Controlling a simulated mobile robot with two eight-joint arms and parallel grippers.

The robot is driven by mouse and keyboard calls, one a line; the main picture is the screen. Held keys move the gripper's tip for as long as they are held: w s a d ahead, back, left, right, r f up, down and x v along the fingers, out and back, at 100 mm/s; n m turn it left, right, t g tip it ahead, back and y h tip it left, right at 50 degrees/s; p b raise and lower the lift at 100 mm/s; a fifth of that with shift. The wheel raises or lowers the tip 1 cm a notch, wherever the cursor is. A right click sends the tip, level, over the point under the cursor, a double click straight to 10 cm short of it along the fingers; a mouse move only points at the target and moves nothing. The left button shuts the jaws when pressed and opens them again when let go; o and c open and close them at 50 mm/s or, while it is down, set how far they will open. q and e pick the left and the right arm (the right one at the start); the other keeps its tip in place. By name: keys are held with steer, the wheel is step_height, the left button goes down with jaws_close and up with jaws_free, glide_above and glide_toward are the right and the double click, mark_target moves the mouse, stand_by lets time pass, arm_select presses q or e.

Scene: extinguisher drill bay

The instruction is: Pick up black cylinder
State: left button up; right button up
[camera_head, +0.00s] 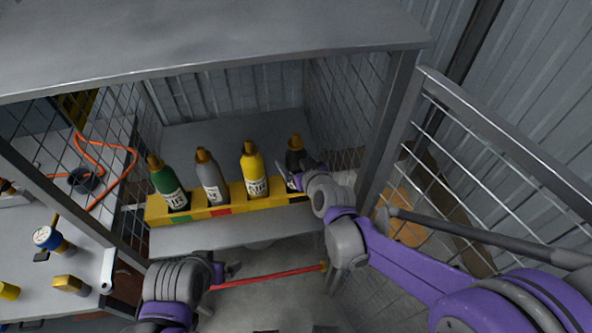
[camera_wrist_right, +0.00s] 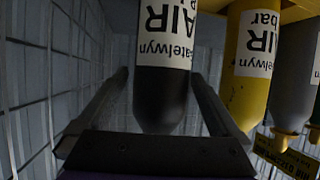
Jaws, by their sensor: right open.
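The black cylinder (camera_head: 294,157) stands at the right end of a row in the rack, with a brass-coloured top and a white label. My right gripper (camera_head: 302,178) is at its front right side and hides part of it. In the right wrist view, which is upside down, the black cylinder (camera_wrist_right: 162,95) lies between the two open fingers of my right gripper (camera_wrist_right: 158,78). I cannot tell whether either finger touches it. My left gripper (camera_head: 228,270) is low in front of the rack, away from the cylinder, and its jaws are unclear.
Yellow (camera_head: 254,172), grey (camera_head: 211,178) and green (camera_head: 168,184) cylinders stand left of the black one behind a yellow strip (camera_head: 220,208). Mesh walls flank the bay, and a metal top (camera_head: 200,40) overhangs it. A red bar (camera_head: 270,277) is below. A bench with a gauge (camera_head: 46,237) is left.

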steer(key=x, duration=0.3)
steer(key=shift+s, duration=0.1)
steer(key=shift+c, duration=0.3)
jaws_close()
